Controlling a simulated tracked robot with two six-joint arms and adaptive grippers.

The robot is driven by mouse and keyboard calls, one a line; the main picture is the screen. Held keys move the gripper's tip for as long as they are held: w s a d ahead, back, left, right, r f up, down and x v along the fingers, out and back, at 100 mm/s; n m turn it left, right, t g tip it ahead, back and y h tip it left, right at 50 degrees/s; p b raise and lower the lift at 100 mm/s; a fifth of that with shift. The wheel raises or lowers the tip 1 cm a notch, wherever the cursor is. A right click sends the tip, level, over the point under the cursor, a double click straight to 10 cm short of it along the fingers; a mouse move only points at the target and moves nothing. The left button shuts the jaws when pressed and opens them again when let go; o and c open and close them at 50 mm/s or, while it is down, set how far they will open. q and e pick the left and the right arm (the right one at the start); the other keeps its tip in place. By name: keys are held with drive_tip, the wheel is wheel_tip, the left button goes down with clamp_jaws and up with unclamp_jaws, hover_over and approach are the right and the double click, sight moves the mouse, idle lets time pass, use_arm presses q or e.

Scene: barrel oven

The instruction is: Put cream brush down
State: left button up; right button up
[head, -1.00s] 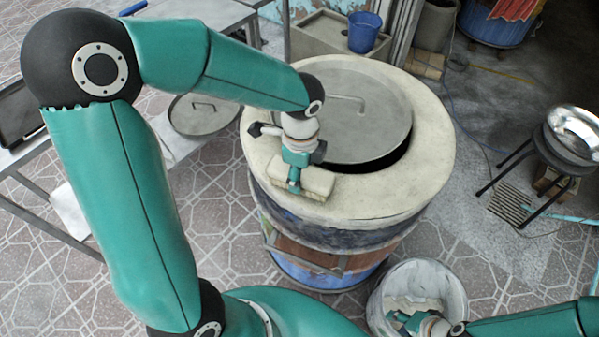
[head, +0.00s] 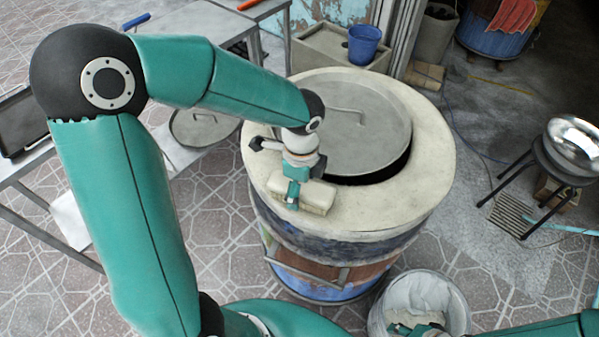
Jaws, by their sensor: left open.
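The cream brush (head: 316,199) is a pale block lying on the front left of the barrel oven's cream rim (head: 390,212). My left gripper (head: 293,194) is directly over the brush, its jaws open around or against it; exact contact cannot be told. The gripper hides part of the brush. My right gripper (head: 420,331) is at the bottom edge, over a white bucket (head: 457,306), mostly cut off by the frame. Its jaws cannot be made out.
A round metal lid (head: 365,130) with a handle covers most of the oven's opening, behind the brush. Another lid (head: 203,126) lies to the left. A blue bucket (head: 364,46) stands behind. A metal bowl (head: 574,145) on a stand is at right. The rim's front right is clear.

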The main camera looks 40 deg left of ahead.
use_arm(q)
wheel_tip(320, 180, up, 12)
drive_tip(key=shift+p, duration=0.45)
idle(0.4)
